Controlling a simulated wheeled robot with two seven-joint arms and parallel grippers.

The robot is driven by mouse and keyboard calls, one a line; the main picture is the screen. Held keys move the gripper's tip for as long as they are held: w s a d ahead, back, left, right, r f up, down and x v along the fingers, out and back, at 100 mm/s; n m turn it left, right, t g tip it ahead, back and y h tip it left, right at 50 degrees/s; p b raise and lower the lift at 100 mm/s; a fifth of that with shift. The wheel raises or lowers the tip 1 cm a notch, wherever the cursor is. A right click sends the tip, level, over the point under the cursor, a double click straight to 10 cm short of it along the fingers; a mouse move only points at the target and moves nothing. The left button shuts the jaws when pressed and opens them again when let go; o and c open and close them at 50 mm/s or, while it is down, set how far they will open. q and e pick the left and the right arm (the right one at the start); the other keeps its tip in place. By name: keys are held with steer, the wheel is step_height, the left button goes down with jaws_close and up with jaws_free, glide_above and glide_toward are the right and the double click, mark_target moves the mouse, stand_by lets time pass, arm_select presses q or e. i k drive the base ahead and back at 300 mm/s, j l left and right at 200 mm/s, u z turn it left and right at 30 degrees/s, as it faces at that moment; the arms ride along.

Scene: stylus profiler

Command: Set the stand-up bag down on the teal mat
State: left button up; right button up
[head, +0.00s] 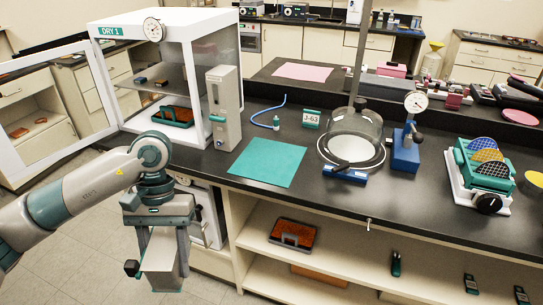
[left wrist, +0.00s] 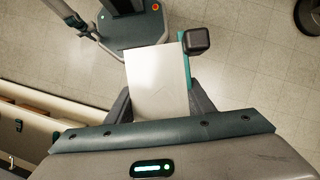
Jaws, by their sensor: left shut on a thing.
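The stand-up bag (head: 163,255) is pale grey-white with teal at its edge. It hangs below my left gripper (head: 163,228) in front of the bench, over the floor and lower than the bench top. The bag also shows in the left wrist view (left wrist: 157,82), between the two fingers of the left gripper (left wrist: 155,105), which is shut on it. A small dark block (left wrist: 197,40) shows at the bag's side. The teal mat (head: 268,162) lies flat and bare on the black bench top, up and right of the gripper. My right gripper is not in view.
The dry cabinet (head: 205,35) stands left of the mat, its glass door open. A grey-white unit (head: 224,110) stands close by the mat's left. A blue tube (head: 268,112) and small bottle lie behind. The glass bell jar (head: 354,138) stands to the right.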

mark_target(266, 158)
steer(key=i+l, duration=0.25)
steer(key=i, duration=0.25)
steer(key=i+l, duration=0.3)
steer(key=i, duration=0.65)
